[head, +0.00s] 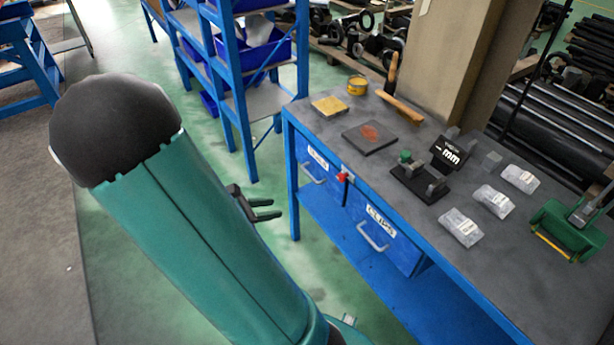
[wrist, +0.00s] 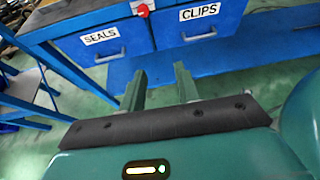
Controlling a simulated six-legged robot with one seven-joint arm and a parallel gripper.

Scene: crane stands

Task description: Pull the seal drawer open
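The seal drawer (head: 309,160) is the left blue drawer under the bench top, with a pale bar handle (head: 313,179). In the wrist view the drawer front (wrist: 128,44) carries a SEALS label (wrist: 101,36), with its handle (wrist: 110,58) low on the front. It looks shut. My gripper (head: 276,209) is open and empty, left of and a little below the drawer, apart from the handle. In the wrist view my gripper's two fingers (wrist: 160,72) stand apart, below and right of the SEALS handle.
The clips drawer (head: 372,213), with its own handle, is right of the seal drawer. The bench top (head: 400,140) holds blocks, bags and a mallet. A blue shelf rack (head: 236,90) stands left; green floor lies between.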

